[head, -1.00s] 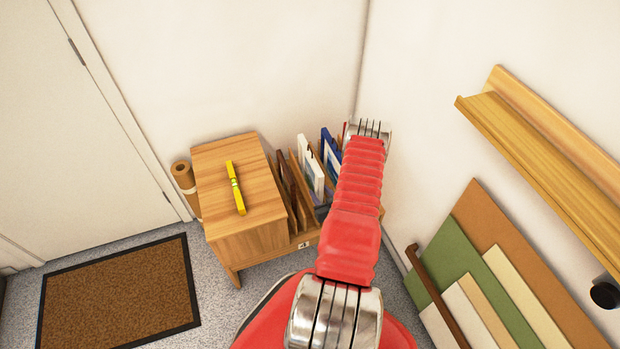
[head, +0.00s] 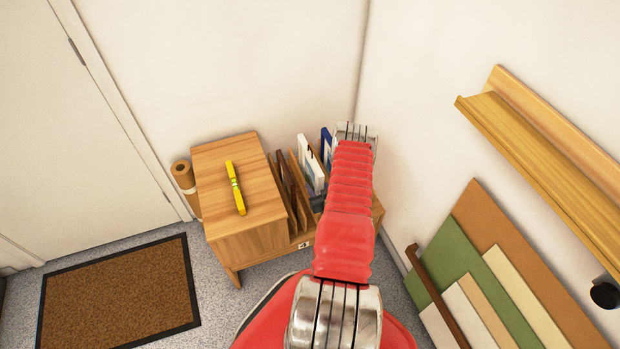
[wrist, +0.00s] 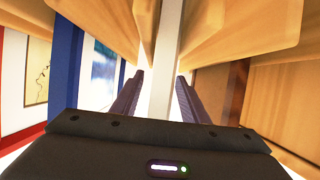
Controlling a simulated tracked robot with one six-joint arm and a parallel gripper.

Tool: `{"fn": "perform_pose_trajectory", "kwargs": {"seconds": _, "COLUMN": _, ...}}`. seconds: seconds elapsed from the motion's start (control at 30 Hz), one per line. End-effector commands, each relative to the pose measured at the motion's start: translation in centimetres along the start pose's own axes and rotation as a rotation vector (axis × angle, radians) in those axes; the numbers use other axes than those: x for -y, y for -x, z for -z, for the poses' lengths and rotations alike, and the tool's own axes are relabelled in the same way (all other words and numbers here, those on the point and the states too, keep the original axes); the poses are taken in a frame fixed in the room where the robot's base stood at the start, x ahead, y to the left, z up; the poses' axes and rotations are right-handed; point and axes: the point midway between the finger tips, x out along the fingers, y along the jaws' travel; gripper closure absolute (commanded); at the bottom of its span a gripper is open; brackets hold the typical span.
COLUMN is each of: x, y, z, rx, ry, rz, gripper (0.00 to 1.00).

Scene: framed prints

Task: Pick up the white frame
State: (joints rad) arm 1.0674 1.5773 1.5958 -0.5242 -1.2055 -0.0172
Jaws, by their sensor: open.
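The white frame (head: 307,163) stands upright in a slot of the wooden rack, left of the blue frame in the head view. In the wrist view a pale upright edge, which looks like the white frame (wrist: 165,60), runs between the two fingers of my gripper (wrist: 160,82). The fingers are open, one on each side of this edge, with a narrow gap showing at the right finger. Whether the left finger touches it, I cannot tell. In the head view my red arm hides most of the gripper.
The wooden rack (head: 304,238) has upright dividers close around the fingers. A blue frame (wrist: 68,60) and a red-edged frame (wrist: 30,75) stand to the left in the wrist view. A yellow level (head: 235,188) lies on the cabinet top (head: 213,157). A wall ledge (head: 540,130) is at right.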

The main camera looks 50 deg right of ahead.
Motion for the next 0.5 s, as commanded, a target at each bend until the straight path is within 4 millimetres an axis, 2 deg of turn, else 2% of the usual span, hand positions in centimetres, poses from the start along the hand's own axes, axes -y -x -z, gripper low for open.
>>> {"fn": "perform_pose_trajectory", "kwargs": {"seconds": 0.5, "x": 0.02, "y": -0.03, "z": 0.00, "rx": 0.000, "ry": 0.000, "rz": 0.000, "gripper": 0.59}}
